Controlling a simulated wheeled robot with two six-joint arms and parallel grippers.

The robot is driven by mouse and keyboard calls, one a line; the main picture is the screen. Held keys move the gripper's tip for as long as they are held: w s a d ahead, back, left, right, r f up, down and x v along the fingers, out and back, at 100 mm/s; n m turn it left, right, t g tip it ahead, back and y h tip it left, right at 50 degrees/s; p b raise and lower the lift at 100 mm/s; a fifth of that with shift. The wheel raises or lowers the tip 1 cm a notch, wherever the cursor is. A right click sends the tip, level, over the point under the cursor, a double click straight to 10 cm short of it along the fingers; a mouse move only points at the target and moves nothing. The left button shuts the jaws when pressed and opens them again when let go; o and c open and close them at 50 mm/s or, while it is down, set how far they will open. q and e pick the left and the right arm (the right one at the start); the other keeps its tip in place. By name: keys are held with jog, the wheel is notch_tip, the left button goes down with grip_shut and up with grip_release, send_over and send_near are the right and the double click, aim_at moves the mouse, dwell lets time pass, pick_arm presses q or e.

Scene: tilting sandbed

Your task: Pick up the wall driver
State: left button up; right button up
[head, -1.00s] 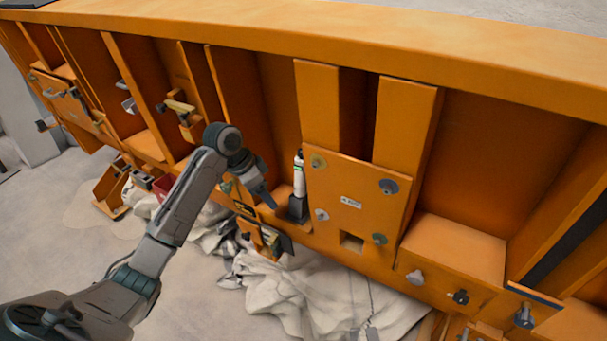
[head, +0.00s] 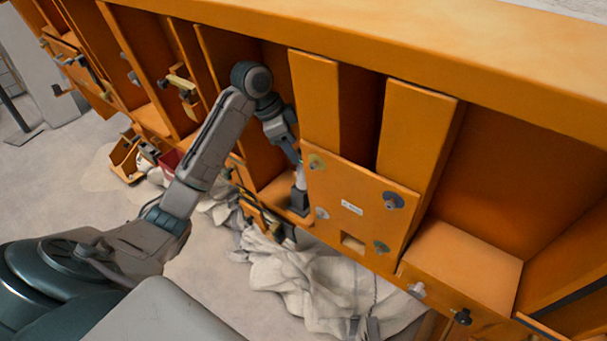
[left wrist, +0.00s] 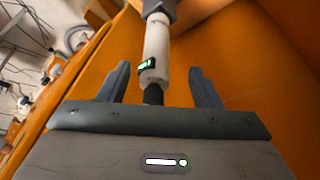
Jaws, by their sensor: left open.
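The wall driver, a white cylinder with a dark base (head: 299,201), stands upright on an orange ledge in the head view. My left gripper (head: 297,158) is at its upper end and hides much of the white body. In the left wrist view the white body (left wrist: 156,45) has a small green-lit patch and a narrow dark end. My left gripper (left wrist: 160,85) is open, with one finger on each side of that dark end and gaps on both sides. My right gripper is not in view.
An orange panel (head: 350,215) with several knobs stands just right of the driver. Orange uprights and a long top rail (head: 400,60) surround the bay. A crumpled pale cloth (head: 310,285) lies on the floor below.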

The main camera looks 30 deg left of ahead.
pick_arm(q)
jog(key=p, duration=0.3)
send_over(303, 180)
jog(key=a, duration=0.2)
jog(key=f, duration=0.5)
jog(key=shift+w+d, duration=0.2)
jog(key=shift+w, duration=0.1)
jog(key=shift+w+f, duration=0.15)
jog(key=c, duration=1.1)
jog(key=shift+c, duration=0.2)
